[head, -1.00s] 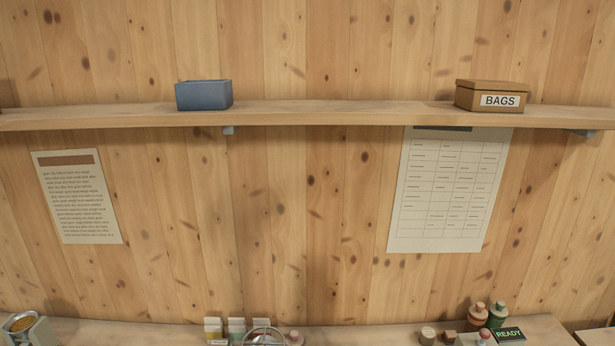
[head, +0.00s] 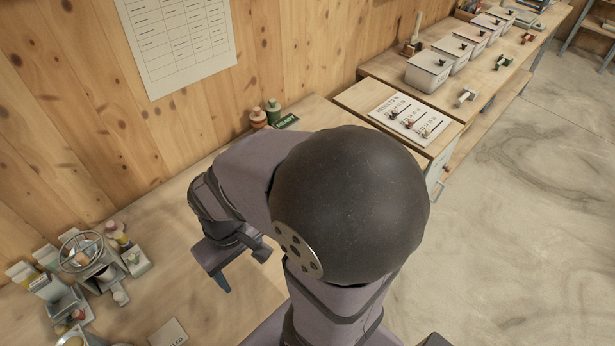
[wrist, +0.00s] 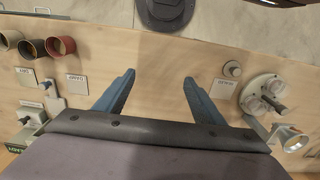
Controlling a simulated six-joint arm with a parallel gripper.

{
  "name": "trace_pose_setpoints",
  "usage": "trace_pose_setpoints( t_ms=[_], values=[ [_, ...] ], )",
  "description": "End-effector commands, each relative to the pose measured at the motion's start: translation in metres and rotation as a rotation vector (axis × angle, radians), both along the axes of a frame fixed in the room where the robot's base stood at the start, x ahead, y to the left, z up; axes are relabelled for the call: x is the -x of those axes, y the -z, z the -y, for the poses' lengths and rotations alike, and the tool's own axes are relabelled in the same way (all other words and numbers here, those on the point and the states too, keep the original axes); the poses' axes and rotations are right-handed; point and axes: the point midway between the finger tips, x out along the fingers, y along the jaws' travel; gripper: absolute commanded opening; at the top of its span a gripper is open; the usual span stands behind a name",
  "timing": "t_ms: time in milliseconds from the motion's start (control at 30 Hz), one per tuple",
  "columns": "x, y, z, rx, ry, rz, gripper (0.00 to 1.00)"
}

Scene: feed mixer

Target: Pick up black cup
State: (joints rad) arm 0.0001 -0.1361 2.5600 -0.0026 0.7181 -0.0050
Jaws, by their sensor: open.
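In the wrist view a dark, blackish cup (wrist: 34,52) is the middle one of three cups at the upper left. A brownish cup (wrist: 10,41) is on its left and a red cup (wrist: 62,46) on its right, close beside it. My gripper (wrist: 160,76) is open and empty over the bench, with the dark cup well to the left of its fingers. In the head view my gripper (head: 243,271) is over the bench, left of my arm. I cannot make out the cups in the head view; my arm covers part of the bench.
The bench (wrist: 155,100) between the fingers is bare. A round white device (wrist: 263,95) with a knob and a small metal cup (wrist: 290,138) are at the right. In the head view a wheel-topped apparatus (head: 82,252) and small containers crowd the left; a READY sign (head: 286,122) is behind my arm.

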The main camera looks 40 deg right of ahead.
Motion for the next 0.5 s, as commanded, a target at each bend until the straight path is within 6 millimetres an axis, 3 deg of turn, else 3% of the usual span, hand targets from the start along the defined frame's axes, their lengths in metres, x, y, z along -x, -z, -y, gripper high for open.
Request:
trace_pose_setpoints(
  t_ms=[167, 267, 500],
  values=[
    [0.01, 0.01, 0.011, 0.04, -0.034, -0.055, 0.63],
    [0.023, 0.022, 0.03, 0.104, -0.092, -0.134, 0.63],
    [0.065, 0.049, 0.111, 0.356, -0.354, -0.448, 0.63]
  ],
)
